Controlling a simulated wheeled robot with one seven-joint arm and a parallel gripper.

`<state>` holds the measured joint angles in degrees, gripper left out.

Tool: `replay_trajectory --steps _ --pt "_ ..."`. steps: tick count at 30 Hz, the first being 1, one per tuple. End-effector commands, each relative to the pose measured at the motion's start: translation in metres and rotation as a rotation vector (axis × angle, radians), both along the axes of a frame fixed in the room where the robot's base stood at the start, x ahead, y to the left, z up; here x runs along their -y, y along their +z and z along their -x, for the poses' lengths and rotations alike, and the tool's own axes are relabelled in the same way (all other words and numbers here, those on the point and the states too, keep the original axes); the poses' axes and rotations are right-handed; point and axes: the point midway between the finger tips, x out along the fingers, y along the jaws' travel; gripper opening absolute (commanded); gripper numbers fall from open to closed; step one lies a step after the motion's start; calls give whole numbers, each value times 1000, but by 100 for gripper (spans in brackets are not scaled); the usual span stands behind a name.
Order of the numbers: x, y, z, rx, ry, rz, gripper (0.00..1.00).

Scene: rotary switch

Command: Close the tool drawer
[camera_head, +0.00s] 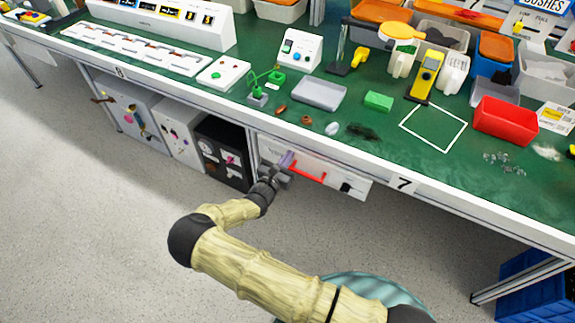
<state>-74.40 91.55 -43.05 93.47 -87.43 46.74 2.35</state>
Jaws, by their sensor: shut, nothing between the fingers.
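The tool drawer (330,184) hangs under the bench's front edge, in the middle of the head view. Its front is white, with a red bar handle (309,171) and a dark latch or label at its right end. How far it stands out from the bench is hard to tell from this angle. Whether the fingertips touch the front cannot be told. My gripper hides part of the drawer's left end.
A black cabinet (222,152) and grey cabinets stand left of the drawer. Blue crates (540,295) are under the right end. The grey floor in front is clear.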

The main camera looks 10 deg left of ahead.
Motion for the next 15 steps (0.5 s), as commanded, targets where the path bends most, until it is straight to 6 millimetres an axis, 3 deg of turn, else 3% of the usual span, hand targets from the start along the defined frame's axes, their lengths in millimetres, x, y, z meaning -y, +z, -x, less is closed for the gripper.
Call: replay_trajectory --steps 6,15 --pt "2 0 -13 0 5 0 0" --pt "4 2 -17 4 4 1 0"
